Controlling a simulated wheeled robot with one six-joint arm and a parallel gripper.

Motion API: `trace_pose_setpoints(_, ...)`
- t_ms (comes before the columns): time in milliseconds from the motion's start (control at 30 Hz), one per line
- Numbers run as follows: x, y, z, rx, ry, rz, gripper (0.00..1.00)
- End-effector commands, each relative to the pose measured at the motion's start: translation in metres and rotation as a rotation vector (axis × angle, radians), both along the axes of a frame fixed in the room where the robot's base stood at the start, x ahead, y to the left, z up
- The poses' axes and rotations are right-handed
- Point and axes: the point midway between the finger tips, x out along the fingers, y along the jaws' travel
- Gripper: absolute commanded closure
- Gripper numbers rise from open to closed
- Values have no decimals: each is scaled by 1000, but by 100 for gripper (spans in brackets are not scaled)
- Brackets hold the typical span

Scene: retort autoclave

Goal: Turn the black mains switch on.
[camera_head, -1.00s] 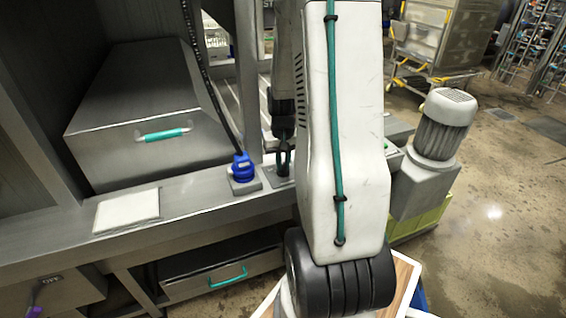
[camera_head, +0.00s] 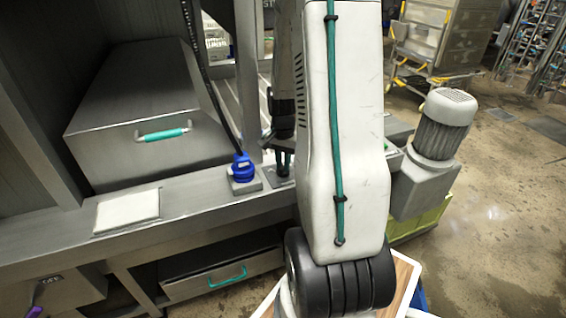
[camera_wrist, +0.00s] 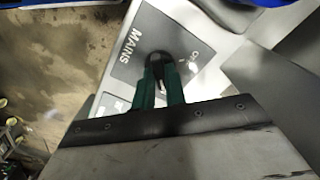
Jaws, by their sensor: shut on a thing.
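The black mains switch (camera_wrist: 158,55) is a round knob on a dark plate (camera_wrist: 138,42) lettered MAINS, seen in the wrist view. My gripper (camera_wrist: 163,72) has its two green fingers on either side of the knob, shut on it. Part of the knob is hidden between the fingers. Small lettering, partly covered, stands beside the knob; I cannot read the switch's position. In the head view my gripper (camera_head: 283,165) reaches down to the plate at the bench edge, where the knob itself is hidden.
A blue plug (camera_head: 243,168) with a black cable stands just left of my gripper. A steel box with a teal handle (camera_head: 162,134) and a white pad (camera_head: 126,211) are further left. A ribbed motor (camera_head: 444,130) stands to the right.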

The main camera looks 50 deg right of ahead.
Motion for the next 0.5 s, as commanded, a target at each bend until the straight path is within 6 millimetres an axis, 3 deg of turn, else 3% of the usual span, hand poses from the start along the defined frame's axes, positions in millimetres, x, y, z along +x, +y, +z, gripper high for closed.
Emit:
trace_pose_setpoints(467, 1, 0, 1, -1, -1, -16, 100)
trace_pose_setpoints(500, 1, 0, 1, -1, -1, -16, 85)
